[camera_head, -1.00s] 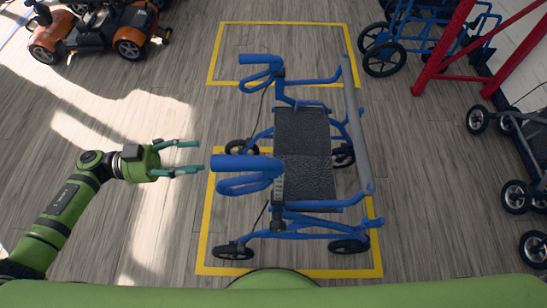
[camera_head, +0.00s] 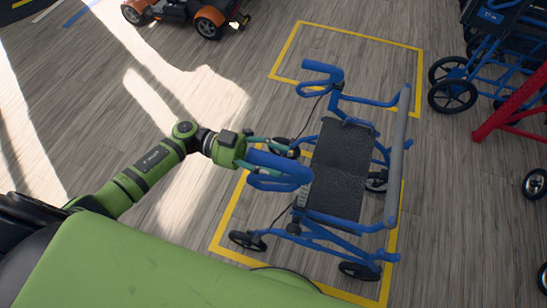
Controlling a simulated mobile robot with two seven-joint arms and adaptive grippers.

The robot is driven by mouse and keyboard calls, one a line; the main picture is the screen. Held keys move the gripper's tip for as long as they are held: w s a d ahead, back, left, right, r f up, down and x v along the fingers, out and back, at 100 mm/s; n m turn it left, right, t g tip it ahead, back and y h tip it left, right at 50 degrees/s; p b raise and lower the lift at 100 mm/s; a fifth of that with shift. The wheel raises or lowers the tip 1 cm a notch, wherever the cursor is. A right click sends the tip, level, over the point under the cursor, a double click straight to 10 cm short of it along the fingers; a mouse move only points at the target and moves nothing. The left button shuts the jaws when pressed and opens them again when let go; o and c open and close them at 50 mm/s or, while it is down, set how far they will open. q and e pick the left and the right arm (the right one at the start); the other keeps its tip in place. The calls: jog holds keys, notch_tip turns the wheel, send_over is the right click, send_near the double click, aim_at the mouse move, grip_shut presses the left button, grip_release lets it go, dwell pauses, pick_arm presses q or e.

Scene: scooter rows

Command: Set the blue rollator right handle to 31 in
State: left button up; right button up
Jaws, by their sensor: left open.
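The blue rollator (camera_head: 340,226) stands upright on the floor at centre right, its two handles pointing left. Its near handle (camera_head: 280,168) is a blue grip with a looped brake lever below. The far handle (camera_head: 318,70) is farther back and looks similar. The near handle post (camera_head: 301,197) carries a scale too small to read. My left gripper (camera_head: 268,153) is open at the near handle's left end, its teal fingers reaching toward the grip. One finger passes along the far side of the grip; I cannot tell whether they touch. My right gripper is not in view.
Yellow floor tape (camera_head: 233,213) outlines the rollator's spot, and an empty taped box (camera_head: 350,38) lies behind it.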

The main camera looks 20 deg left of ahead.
pick_arm(q)
jog(key=c, duration=1.1)
grip_shut()
jog(key=shift+f+b, duration=0.3)
jog(key=shift+f, duration=0.05)
notch_tip(320, 180, down, 13)
jog(key=b, duration=1)
jog(key=shift+r, duration=0.2)
jog(key=shift+s+f, duration=0.1)
jog(key=o, duration=1.1)
grip_release()
